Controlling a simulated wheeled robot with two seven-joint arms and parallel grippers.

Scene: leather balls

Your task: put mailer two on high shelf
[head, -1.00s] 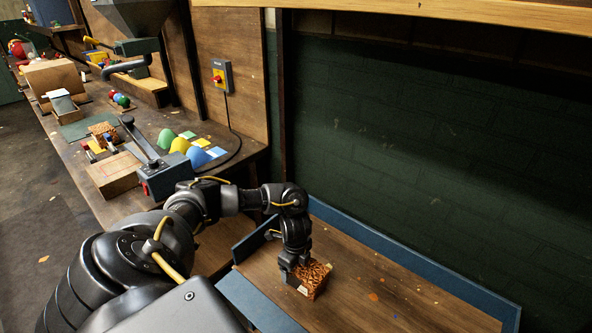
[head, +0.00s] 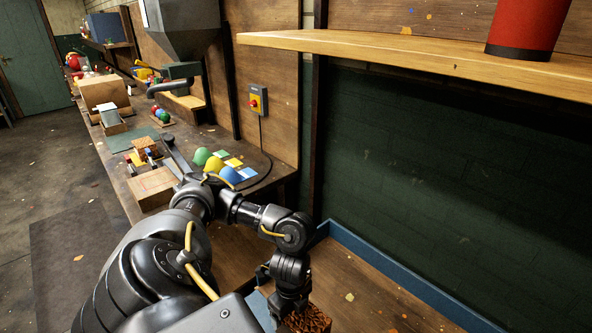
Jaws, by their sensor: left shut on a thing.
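My left gripper (head: 287,307) reaches down at the bottom centre of the head view. It is shut on a small box with a mottled orange-brown and black pattern (head: 309,320), which I take to be the mailer; no number shows on it. The box is partly cut off by the lower frame edge, so I cannot tell whether it touches the surface below. The high shelf (head: 400,53) is a light wooden board at the upper right, well above the gripper. My right gripper is not in view.
A red cylinder with a black base (head: 526,25) stands on the shelf's right part. Below is a wooden surface (head: 375,295) with a blue rim (head: 385,268). The workbench at left holds coloured domes (head: 213,164), a wooden block (head: 153,187) and other items. A switch box (head: 258,99) hangs on the wall.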

